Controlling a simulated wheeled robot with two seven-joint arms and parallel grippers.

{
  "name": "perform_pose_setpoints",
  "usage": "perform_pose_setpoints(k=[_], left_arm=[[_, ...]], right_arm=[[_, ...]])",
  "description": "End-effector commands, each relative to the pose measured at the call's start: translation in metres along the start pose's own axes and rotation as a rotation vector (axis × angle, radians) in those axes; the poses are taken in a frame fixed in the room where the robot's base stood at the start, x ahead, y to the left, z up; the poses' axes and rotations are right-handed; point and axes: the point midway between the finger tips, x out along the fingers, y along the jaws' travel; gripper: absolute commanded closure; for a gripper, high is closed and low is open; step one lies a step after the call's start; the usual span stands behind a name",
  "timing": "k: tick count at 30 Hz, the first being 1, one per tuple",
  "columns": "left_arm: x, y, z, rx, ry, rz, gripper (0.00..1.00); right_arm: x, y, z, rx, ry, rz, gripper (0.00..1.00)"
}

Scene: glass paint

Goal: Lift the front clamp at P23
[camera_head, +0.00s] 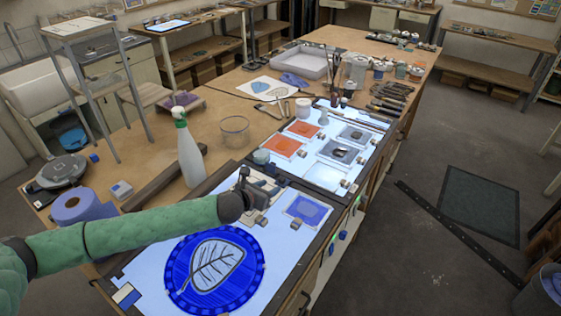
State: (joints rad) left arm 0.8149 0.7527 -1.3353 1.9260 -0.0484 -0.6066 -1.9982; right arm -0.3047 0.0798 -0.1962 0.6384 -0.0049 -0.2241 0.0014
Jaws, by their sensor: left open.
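My left gripper (252,197), at the end of the green-sleeved arm, is over the upper part of the near light panel (150,258). It is open, but its fingertips are small and partly lost among pale and dark parts there. Small metal clamp-like blocks lie near it: one (264,222) just below the gripper and one (295,224) by the small blue pane (307,209). I cannot read a P23 label or tell which block is the front clamp. Whether the fingers touch any block is unclear. My right gripper is not in view.
A round blue glass disc with a leaf drawing (213,270) lies on the near panel. A white spray bottle (188,152) and a blue roll (80,207) stand left. The far light panel (326,176) holds orange and grey panes. Bare wood surrounds a clear bowl (235,130).

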Motion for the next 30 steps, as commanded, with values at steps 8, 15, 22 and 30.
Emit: perform_pose_setpoints(k=[8, 15, 22, 30], left_arm=[[0.015, 0.001, 0.0, -0.003, 0.004, -0.002, 0.58], [0.048, 0.002, 0.002, -0.003, 0.004, -0.001, 0.58], [0.073, 0.002, -0.001, -0.005, 0.005, -0.002, 0.58], [0.084, 0.002, -0.003, -0.003, 0.004, -0.002, 0.58]], right_arm=[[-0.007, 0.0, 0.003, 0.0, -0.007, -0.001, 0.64], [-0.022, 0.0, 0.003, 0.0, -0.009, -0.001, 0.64], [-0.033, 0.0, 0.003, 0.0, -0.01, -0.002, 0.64], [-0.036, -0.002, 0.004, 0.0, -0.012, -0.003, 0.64]])
